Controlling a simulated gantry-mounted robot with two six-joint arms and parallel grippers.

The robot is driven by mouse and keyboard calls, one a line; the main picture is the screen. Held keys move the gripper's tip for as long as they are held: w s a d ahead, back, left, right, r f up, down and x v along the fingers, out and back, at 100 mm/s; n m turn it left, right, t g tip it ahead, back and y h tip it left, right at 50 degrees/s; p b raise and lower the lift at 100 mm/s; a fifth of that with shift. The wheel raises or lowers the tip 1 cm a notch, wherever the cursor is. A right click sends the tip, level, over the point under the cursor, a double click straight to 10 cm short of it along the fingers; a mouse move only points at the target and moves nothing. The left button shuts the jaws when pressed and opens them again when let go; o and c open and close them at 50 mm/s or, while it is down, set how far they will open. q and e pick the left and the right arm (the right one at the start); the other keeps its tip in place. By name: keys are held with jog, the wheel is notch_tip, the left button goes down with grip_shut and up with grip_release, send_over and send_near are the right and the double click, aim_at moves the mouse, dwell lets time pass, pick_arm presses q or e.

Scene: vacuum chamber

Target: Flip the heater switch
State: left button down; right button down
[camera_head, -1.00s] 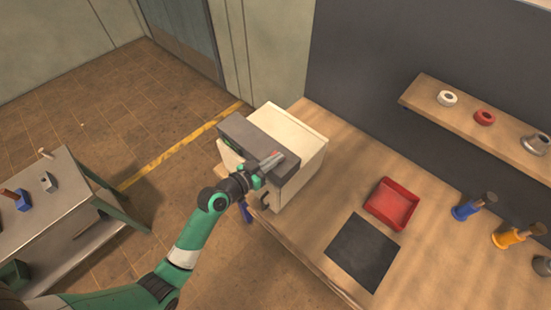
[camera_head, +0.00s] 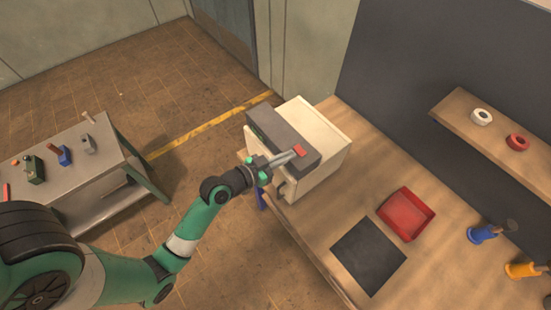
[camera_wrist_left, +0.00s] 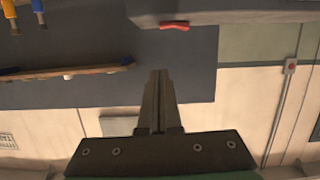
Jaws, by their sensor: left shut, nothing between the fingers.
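The heater switch is a small red rocker (camera_head: 299,150) on the dark grey top panel (camera_head: 290,138) of a cream box-shaped chamber (camera_head: 325,137) on the workbench. My left gripper (camera_head: 297,154) is shut and empty, its fingertips right beside the red switch in the head view. In the left wrist view the shut fingers (camera_wrist_left: 158,75) point up the picture, and the red switch (camera_wrist_left: 174,25) shows beyond the tips on the panel's edge, with a visible gap. Whether the tips touch it cannot be told from the head view. My right gripper is not in view.
A red tray (camera_head: 405,214) and a black mat (camera_head: 368,255) lie on the bench right of the chamber. A shelf (camera_head: 470,120) with rings is on the dark wall. A grey side table (camera_head: 95,185) with small parts stands left, with open floor between.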

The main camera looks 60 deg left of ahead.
pick_arm(q)
jog(key=v, duration=0.4)
jog(key=shift+s+d, duration=0.1)
jog(key=shift+s, duration=0.15)
jog(key=w+d+r+m+t+h, duration=0.2)
jog(key=w+d+r, duration=0.2)
jog(key=r, duration=0.5)
jog(key=w+d+r+m+t+h, duration=0.1)
jog(key=w+d+r+m+t, duration=0.15)
jog(key=r, duration=0.65)
jog(key=w+d+r+m+t+h, duration=0.2)
jog(key=w+d+r, duration=0.2)
jog(key=r, duration=0.4)
jog(key=s+d+r+t+h, duration=0.1)
jog(key=s+d+r+t, duration=0.15)
jog(key=r, duration=0.65)
jog(key=s+d+r+t+h, duration=0.1)
jog(key=s+d+r, duration=0.15)
jog(key=r, duration=0.65)
jog(key=s+d+r+t, duration=0.1)
jog(key=s+r+t, duration=0.15)
jog(key=r, duration=0.65)
notch_tip(320, 180, up, 12)
jog(key=a+n+y+p, duration=0.1)
jog(key=n+y+p, duration=0.1)
jog(key=p, duration=1)
jog(key=shift+a+n+y, duration=0.4)
jog(key=shift+n, duration=0.45)
